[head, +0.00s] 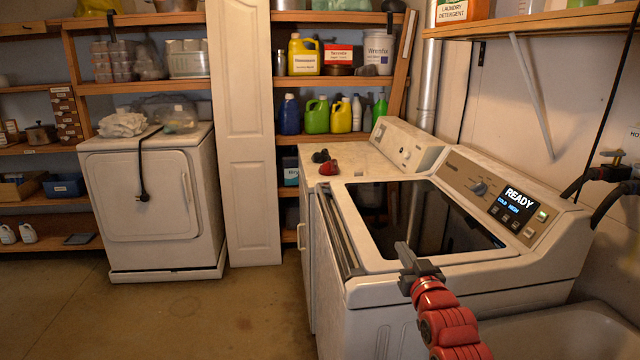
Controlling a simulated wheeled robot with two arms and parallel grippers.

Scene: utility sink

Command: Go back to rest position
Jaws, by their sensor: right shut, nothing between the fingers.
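My right gripper (408,258) is grey on a red arm that comes in from the bottom right. It is shut and empty, over the front right part of the top-loading washer (480,290). The washer's dark glass lid (425,215) appears closed, and its panel display (514,203) reads READY. My left gripper is not in view.
A white dryer (150,200) with cloth on top stands at the left. Shelves with bottles (317,115) line the back wall. A utility sink (570,335) is at the bottom right, with hoses and taps (610,180) above. The floor (220,310) at the left front is clear.

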